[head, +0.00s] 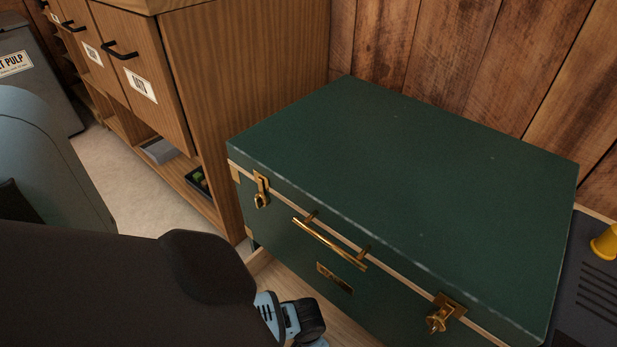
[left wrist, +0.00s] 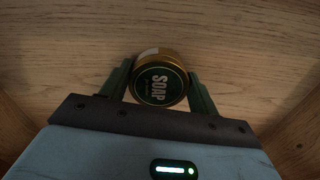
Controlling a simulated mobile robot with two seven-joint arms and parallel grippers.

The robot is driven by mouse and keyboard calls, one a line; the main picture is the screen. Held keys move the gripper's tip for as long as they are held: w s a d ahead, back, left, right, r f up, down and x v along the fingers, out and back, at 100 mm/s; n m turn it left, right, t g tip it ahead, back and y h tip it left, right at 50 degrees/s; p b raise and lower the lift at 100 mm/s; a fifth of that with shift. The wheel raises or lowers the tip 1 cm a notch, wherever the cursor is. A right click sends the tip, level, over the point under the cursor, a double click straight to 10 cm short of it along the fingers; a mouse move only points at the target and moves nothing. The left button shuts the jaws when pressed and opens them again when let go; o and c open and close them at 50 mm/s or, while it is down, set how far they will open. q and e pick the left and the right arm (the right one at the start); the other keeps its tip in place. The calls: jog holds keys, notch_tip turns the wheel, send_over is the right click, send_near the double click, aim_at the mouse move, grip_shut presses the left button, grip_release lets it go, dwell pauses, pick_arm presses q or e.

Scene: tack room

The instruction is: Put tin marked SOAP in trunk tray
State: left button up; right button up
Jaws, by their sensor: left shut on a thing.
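The tin marked SOAP (left wrist: 160,88), round with a gold rim and a dark label, is between the fingers of my left gripper (left wrist: 160,72) in the left wrist view. The gripper is shut on its sides. In the head view my left arm reaches in from the lower left, and its fingers and the tin are out of sight. The green trunk (head: 410,190) has its lid down, with brass latches and a brass handle on the front. The trunk tray does not show. My right gripper is in neither view.
A wooden cabinet (head: 245,85) with labelled drawers stands left of the trunk. A dark tray (head: 198,181) sits on its low shelf. A grey bin (head: 35,75) is at the far left. A dark slotted case (head: 590,285) with a yellow item (head: 606,243) is right of the trunk.

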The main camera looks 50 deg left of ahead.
pick_arm(q)
jog(key=shift+r, duration=0.1)
jog(key=shift+f, duration=0.2)
jog(key=o, duration=1.1)
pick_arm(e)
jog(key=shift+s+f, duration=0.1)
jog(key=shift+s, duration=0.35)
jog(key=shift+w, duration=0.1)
